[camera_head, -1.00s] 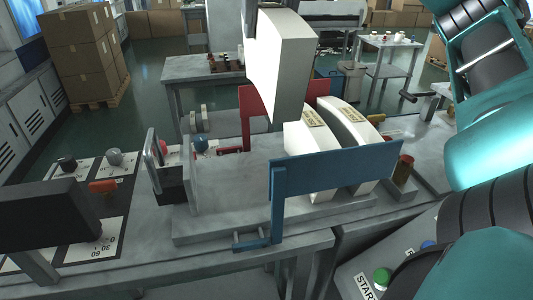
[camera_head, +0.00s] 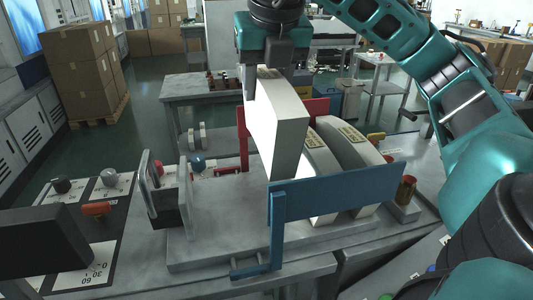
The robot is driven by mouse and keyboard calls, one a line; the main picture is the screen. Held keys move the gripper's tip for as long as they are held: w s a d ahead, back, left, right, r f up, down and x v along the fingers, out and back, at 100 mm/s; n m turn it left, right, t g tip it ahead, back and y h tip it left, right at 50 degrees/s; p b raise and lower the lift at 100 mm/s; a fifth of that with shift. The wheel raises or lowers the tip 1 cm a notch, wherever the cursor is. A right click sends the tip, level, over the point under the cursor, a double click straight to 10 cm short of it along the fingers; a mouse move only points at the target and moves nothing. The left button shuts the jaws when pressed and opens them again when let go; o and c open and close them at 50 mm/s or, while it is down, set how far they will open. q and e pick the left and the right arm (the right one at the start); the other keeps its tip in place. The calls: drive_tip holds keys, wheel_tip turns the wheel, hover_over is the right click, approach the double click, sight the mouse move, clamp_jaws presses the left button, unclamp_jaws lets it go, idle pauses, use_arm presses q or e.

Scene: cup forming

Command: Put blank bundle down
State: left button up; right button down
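The white blank bundle (camera_head: 278,125) is a thick upright block, slightly slanted. My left gripper is not in view.
An upright metal plate (camera_head: 163,190) stands left of the tray. A dial panel with an orange switch (camera_head: 97,209) and a dark box (camera_head: 45,242) lie further left. A copper-coloured cylinder (camera_head: 405,190) stands to the right. The tray left of the bundle is bare.

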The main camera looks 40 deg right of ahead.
sight(274, 104)
wheel_tip(274, 104, down, 7)
drive_tip(key=shift+d+f+b, duration=0.1)
drive_tip(key=shift+b, duration=0.6)
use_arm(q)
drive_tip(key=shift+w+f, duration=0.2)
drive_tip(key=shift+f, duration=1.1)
use_arm(e)
drive_tip(key=shift+f, duration=2.8)
use_arm(q)
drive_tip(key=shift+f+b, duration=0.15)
drive_tip(key=shift+b, duration=0.2)
use_arm(e)
drive_tip(key=shift+f, duration=0.1)
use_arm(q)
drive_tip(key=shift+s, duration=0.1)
use_arm(e)
drive_tip(key=c, duration=0.5)
unclamp_jaws()
drive_tip(key=p+v, duration=0.2)
drive_tip(key=v, duration=0.9)
drive_tip(key=shift+w, duration=0.1)
drive_tip(key=shift+s+r+p, duration=0.3)
drive_tip(key=shift+r+p, duration=0.2)
drive_tip(key=shift+r, duration=0.05)
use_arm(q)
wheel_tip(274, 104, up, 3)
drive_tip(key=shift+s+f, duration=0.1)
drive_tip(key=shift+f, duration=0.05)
